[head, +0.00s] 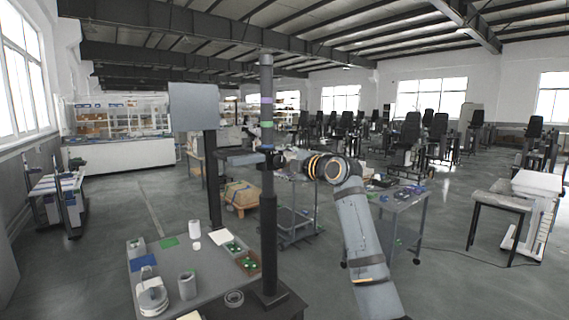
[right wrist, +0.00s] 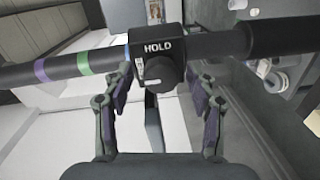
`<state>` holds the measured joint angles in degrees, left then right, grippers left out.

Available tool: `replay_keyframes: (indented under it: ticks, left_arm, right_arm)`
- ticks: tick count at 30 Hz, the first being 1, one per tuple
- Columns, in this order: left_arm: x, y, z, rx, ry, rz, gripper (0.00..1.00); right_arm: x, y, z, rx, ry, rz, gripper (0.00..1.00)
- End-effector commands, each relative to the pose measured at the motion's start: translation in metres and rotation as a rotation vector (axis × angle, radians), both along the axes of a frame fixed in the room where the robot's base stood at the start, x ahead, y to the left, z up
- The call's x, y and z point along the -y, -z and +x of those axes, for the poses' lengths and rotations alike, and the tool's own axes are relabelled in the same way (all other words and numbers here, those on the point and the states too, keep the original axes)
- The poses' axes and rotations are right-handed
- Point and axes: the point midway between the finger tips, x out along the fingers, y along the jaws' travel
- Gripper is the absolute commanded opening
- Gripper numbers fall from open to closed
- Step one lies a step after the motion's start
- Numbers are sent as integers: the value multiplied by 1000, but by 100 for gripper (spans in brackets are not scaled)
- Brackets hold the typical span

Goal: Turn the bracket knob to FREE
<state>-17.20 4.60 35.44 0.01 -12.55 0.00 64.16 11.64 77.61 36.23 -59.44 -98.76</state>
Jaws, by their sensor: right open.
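The black bracket (right wrist: 176,40) sits on a dark column (head: 267,205) with purple and green bands. In the right wrist view its face reads HOLD above a dark knob (right wrist: 160,74). A small white mark shows at the knob's left side; I cannot tell exactly where the knob points. No FREE label can be read. My right gripper (right wrist: 160,88) is open, with one finger on each side of the knob. Contact with the knob cannot be made out. In the head view my right gripper (head: 282,160) is at the column at bracket height, small and partly hidden. My left gripper is not in view.
The column stands on a dark table beside a grey table (head: 165,265) with cups, a blue mat (head: 144,262) and green boards. A grey panel (head: 194,107) on a post stands left of the column. A cart (head: 400,200) stands at right. Open floor lies between.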

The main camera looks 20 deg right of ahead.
Motion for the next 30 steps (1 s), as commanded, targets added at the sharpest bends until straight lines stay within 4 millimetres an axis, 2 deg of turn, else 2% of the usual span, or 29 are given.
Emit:
replay_keyframes:
  ticks: [5,12,18,22,30]
  left_arm:
    - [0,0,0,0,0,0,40]
    - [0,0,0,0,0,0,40]
    - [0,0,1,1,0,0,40]
    - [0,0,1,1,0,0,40]
    - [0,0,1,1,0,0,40]
  right_arm:
    - [9,-1,-19,2,2,-1,57]
    - [29,-5,-74,2,5,-6,57]
    - [39,-7,-105,1,3,-3,57]
    - [41,-8,-112,0,1,-1,57]
    - [40,-8,-112,0,0,0,57]
